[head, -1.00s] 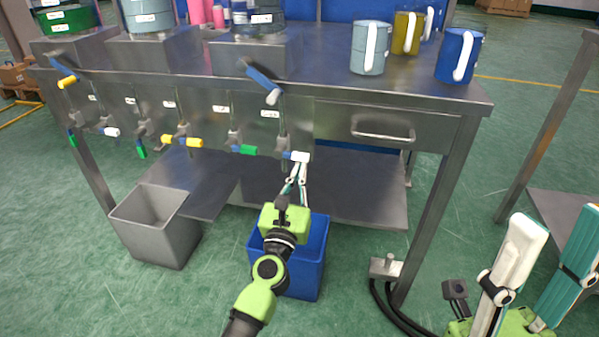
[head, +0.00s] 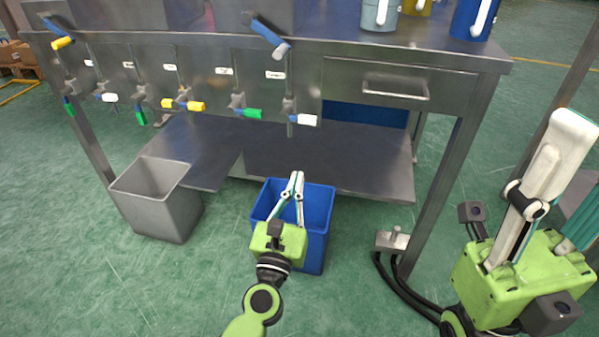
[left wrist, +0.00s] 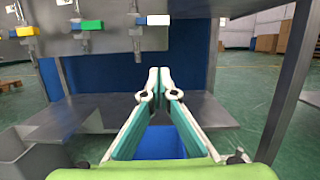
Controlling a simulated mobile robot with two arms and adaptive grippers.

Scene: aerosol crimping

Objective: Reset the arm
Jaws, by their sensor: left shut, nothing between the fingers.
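My left gripper (head: 296,175) is shut and empty, its fingertips together, over the blue bin (head: 318,205) below the bench front. In the left wrist view the left gripper's (left wrist: 153,70) fingers meet at the tips, with the bin's blue interior (left wrist: 160,143) below. The white-handled valve (head: 303,119) at the right end of the row is above the fingertips and apart from them. My right gripper (head: 548,165) is large at the right edge, one pale finger pointing up and a teal one cut off by the frame; its opening is unclear.
The steel bench (head: 420,55) has several valves with coloured handles along its front and a lower shelf (head: 350,165). A grey bin (head: 160,205) stands left of the blue one. A foot pedal (head: 392,240) with black hoses is on the floor. Mugs (head: 380,14) stand on top.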

